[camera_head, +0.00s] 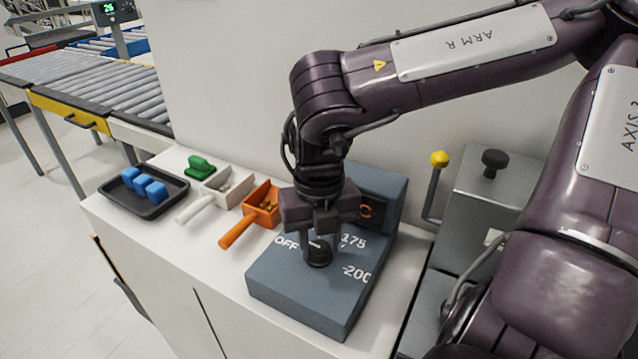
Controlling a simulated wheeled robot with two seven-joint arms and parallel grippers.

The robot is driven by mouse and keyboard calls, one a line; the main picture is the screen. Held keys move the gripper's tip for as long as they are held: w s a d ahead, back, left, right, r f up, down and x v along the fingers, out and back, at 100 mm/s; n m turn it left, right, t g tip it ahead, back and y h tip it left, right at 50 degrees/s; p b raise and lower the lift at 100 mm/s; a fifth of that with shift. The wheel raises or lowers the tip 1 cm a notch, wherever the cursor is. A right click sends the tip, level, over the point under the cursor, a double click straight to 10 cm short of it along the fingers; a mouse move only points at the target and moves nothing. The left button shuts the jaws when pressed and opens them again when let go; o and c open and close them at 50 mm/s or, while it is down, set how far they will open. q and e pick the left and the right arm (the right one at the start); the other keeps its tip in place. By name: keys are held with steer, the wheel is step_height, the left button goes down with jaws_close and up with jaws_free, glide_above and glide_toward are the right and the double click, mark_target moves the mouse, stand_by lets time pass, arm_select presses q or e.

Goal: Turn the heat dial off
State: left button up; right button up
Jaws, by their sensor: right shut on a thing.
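The heat dial (319,257) is a dark round knob on the sloped top of a blue-grey heater box (300,297). White marks OFF, 175 and 200 are printed around it; OFF lies to its left, 175 and 200 to its right. My right gripper (318,248) points down over the box and is shut on the dial, with a finger on either side. The fingers and the gripper body hide part of the dial, and I cannot tell exactly where it points. My left gripper is not in view.
To the left are an orange scoop (262,206), a white scoop (220,190), a green object (200,167) and a black tray (172,195) with blue blocks. A yellow-knobbed lever (439,159) stands at right.

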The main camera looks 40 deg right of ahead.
mark_target(319, 247)
stand_by(0.5)
steer(key=o, duration=1)
step_height(319, 247, up, 8)
steer(key=shift+f, duration=0.1)
